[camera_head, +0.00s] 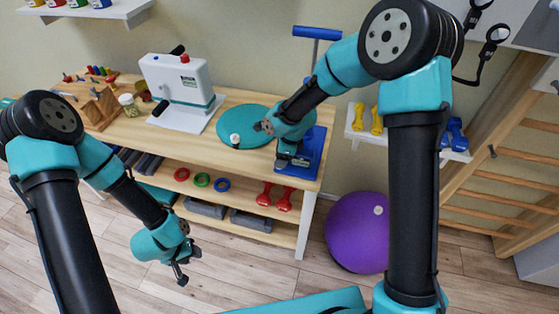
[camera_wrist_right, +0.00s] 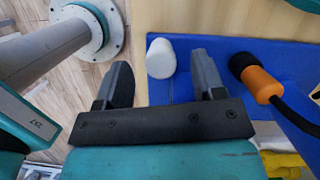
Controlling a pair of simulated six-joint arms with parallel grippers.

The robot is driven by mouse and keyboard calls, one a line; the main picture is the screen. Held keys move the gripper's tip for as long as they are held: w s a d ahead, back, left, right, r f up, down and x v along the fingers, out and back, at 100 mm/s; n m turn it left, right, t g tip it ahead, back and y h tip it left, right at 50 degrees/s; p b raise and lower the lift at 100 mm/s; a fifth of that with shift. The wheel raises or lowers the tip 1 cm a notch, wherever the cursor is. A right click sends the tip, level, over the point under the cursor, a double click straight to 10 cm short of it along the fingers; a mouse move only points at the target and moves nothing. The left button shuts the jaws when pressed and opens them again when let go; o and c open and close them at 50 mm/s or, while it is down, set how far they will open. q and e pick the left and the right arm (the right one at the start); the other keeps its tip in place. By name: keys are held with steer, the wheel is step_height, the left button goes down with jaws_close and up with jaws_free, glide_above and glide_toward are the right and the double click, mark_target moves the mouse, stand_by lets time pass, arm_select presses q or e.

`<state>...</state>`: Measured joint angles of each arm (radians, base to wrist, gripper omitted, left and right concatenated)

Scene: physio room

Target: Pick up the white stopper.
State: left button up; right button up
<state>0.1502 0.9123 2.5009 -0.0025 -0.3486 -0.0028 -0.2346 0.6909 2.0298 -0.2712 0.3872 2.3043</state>
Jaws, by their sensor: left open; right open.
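In the right wrist view, the white stopper (camera_wrist_right: 160,58) is a short, pale, rounded cylinder over the blue base (camera_wrist_right: 222,58). It shows between the two fingers of my right gripper (camera_wrist_right: 160,62), which is open, with a gap on each side. I cannot tell how far down it lies from the fingertips. In the head view, my right gripper (camera_head: 283,162) is over the blue base (camera_head: 312,160) at the table's right end. The stopper is hidden there. My left gripper (camera_head: 186,266) is open and empty above the floor in front of the table.
An orange and black fitting with a cable (camera_wrist_right: 258,82) lies by the right finger. A teal disc (camera_head: 232,118) with a small white-and-black item (camera_head: 235,140), and a white machine (camera_head: 180,85), are on the table (camera_head: 140,130). A purple ball (camera_head: 352,235) is on the floor.

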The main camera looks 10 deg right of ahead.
steer(key=shift+x, duration=1.15)
steer(key=c, duration=1)
steer(key=shift+o, duration=0.2)
steer(key=shift+r, duration=0.15)
step_height(320, 180, up, 10)
steer(key=shift+f, duration=0.1)
steer(key=shift+d, duration=0.1)
